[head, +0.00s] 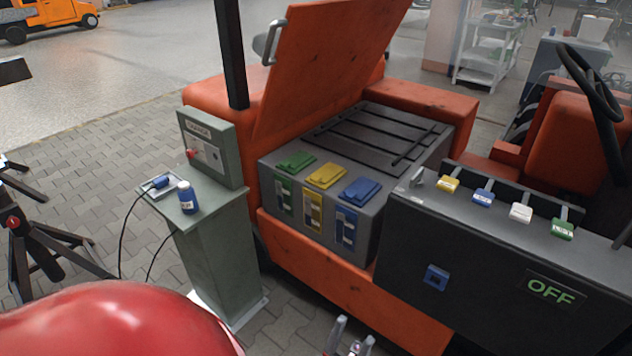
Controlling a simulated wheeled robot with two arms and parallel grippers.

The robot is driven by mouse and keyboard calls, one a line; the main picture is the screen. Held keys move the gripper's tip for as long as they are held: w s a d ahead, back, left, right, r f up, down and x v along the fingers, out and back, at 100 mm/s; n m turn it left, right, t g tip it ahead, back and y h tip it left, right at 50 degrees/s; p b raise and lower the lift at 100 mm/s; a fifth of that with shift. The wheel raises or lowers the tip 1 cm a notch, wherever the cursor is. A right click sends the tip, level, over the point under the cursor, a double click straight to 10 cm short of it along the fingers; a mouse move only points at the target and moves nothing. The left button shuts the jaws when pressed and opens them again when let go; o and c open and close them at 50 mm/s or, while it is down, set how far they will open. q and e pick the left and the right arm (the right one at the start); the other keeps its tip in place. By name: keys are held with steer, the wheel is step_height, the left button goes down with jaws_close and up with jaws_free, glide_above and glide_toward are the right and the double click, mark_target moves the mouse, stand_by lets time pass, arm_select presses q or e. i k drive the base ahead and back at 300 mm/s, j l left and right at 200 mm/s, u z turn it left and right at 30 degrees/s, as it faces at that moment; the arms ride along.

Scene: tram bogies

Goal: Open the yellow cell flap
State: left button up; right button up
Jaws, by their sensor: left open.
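The yellow cell flap (326,176) lies flat on the front top edge of the grey battery block (405,144), between a green flap (295,161) and a blue flap (361,190). It looks shut, like the other two. Below it, a yellow-marked panel (313,207) is on the battery's front face. My left gripper (349,337) shows only by its fingertips at the bottom edge of the view. It is open, with nothing seen between the fingers, and is well below and apart from the flap. My right gripper is not in view.
A raised orange lid (325,60) with a grey handle stands behind the flaps. A grey-green charger post (215,240) with a blue-white bottle (187,198) stands left. A dark panel (400,260) with coloured switches and an OFF sign (551,291) stands right.

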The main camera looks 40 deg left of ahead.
mark_target(329, 171)
steer(key=i+j+u, duration=0.25)
steer(key=j+u, duration=0.15)
steer(key=j, duration=0.2)
steer(key=i+j+u, duration=0.35)
steer(key=j, duration=0.25)
steer(key=i+j+u, duration=0.4)
